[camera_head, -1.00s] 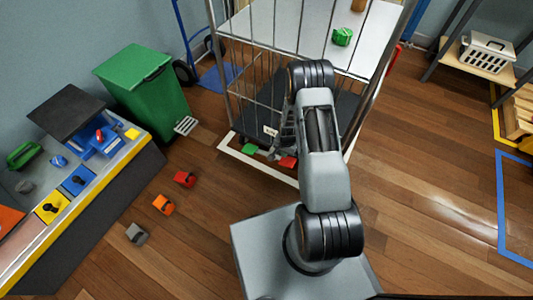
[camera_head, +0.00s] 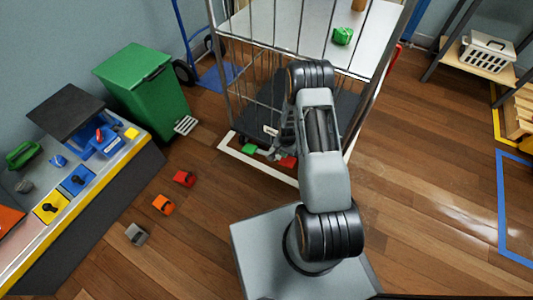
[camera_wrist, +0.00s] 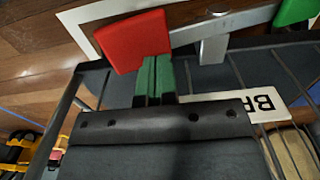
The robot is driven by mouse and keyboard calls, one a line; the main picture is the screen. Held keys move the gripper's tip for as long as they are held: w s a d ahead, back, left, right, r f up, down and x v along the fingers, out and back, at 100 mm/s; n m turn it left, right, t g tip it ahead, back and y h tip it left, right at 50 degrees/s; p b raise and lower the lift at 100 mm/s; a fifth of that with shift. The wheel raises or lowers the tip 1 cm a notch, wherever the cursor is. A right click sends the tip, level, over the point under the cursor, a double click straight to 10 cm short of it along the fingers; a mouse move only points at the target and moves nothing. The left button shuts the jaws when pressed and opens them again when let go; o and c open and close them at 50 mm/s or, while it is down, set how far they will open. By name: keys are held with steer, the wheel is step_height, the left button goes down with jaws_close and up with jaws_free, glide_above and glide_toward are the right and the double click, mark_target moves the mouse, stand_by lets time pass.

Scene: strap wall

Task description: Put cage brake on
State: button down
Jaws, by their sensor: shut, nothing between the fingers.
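The roll cage (camera_head: 225,95) stands ahead, with a brake bar low at its front. A red pedal (camera_head: 287,162) and a green pedal (camera_head: 249,148) sit at the bar's ends. In the wrist view the red pedal (camera_wrist: 133,38) is tilted, large and close, and the green pedal (camera_wrist: 297,10) is at the top right. A grey bar with a central bracket (camera_wrist: 214,45) runs between them. My gripper (camera_wrist: 154,62) has its green fingers together and empty, with tips at the red pedal's lower edge; I cannot tell whether they touch. My arm mostly hides the gripper in the head view.
A white label reading "BR" (camera_wrist: 235,105) is partly covered by my gripper. A white floor outline (camera_head: 262,170) surrounds the cage's base. Small toy cars, including a red one (camera_head: 184,179), lie left. A green bin (camera_head: 145,82) stands behind them. The right floor is open.

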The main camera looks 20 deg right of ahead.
steer(key=shift+f+b, duration=0.8)
steer(key=shift+f, duration=0.2)
stand_by(0.3)
steer(key=shift+r, duration=0.15)
steer(key=shift+r+p, duration=2.55)
steer(key=shift+r, duration=0.85)
steer(key=a+r+n+t+p, duration=0.3)
steer(key=r+p, duration=1.1)
steer(key=r, duration=2.2)
steer(key=s+a+r+n+p, duration=0.2)
steer(key=s+r+p, duration=0.3)
steer(key=r, duration=0.6)
steer(key=s+a+r+n+p, duration=0.2)
steer(key=s+r+p, duration=0.3)
steer(key=r, duration=0.6)
steer(key=s+a+r+n+p, duration=0.2)
steer(key=s+r+p, duration=0.4)
steer(key=r, duration=0.5)
steer(key=shift+a+r+n+t+p, duration=0.15)
steer(key=shift+a+n+t+p, duration=0.2)
steer(key=shift+p, duration=0.2)
